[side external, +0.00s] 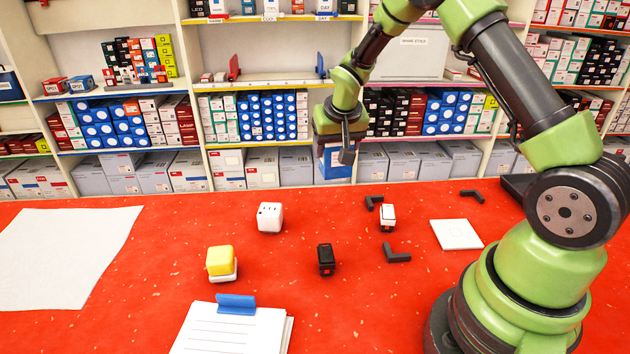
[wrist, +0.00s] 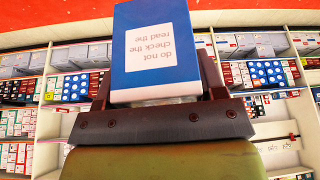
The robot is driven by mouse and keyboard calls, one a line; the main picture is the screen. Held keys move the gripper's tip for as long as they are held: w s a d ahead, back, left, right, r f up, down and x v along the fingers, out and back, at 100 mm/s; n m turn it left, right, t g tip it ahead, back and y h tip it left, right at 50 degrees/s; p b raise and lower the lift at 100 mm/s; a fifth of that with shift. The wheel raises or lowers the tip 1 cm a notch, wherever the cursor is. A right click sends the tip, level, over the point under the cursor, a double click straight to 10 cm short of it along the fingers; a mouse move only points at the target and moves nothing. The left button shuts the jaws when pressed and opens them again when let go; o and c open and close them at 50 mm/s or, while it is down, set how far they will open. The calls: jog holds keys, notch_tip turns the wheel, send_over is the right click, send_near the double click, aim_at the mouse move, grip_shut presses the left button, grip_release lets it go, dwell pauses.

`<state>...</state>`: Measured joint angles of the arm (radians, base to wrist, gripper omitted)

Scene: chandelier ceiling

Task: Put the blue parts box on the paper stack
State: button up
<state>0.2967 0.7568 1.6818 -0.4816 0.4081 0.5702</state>
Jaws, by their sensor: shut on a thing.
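The blue parts box (wrist: 128,62) has a white label with printed text and fills the top middle of the wrist view. My gripper (wrist: 157,88) is shut on it, one finger on each side. In the side view my gripper (side external: 342,140) is high above the back of the red table, with the box (side external: 333,168) below it, partly hidden by a finger. The paper stack (side external: 228,332) is white and lined, with a blue clip on its far edge. It lies at the front of the table, left of and well below my gripper, partly cut off by the frame.
On the red table (side external: 150,290) stand a white block (side external: 270,217), a yellow-and-white block (side external: 221,262), a black block (side external: 326,259) and a small white-topped block (side external: 387,217) between black corner brackets. A white square (side external: 456,234) lies at right, a large sheet (side external: 60,255) at left. Stocked shelves stand behind.

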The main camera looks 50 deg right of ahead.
jog(key=shift+a+r, duration=0.1)
jog(key=shift+r, duration=0.35)
jog(key=w+a+n+y, duration=0.2)
jog(key=a+n, duration=0.2)
jog(key=a, duration=0.7)
jog(key=r+n+y, duration=0.2)
jog(key=n+y, duration=0.2)
jog(key=n, duration=0.8)
send_over(201, 352)
jog(key=s, duration=0.4)
jog(key=shift+g, duration=0.3)
jog(key=shift+a+f, duration=0.2)
jog(key=shift+f, duration=2.4)
jog(key=shift+a+f, duration=0.2)
jog(key=shift+f, duration=2.35)
jog(key=shift+f, duration=0.1)
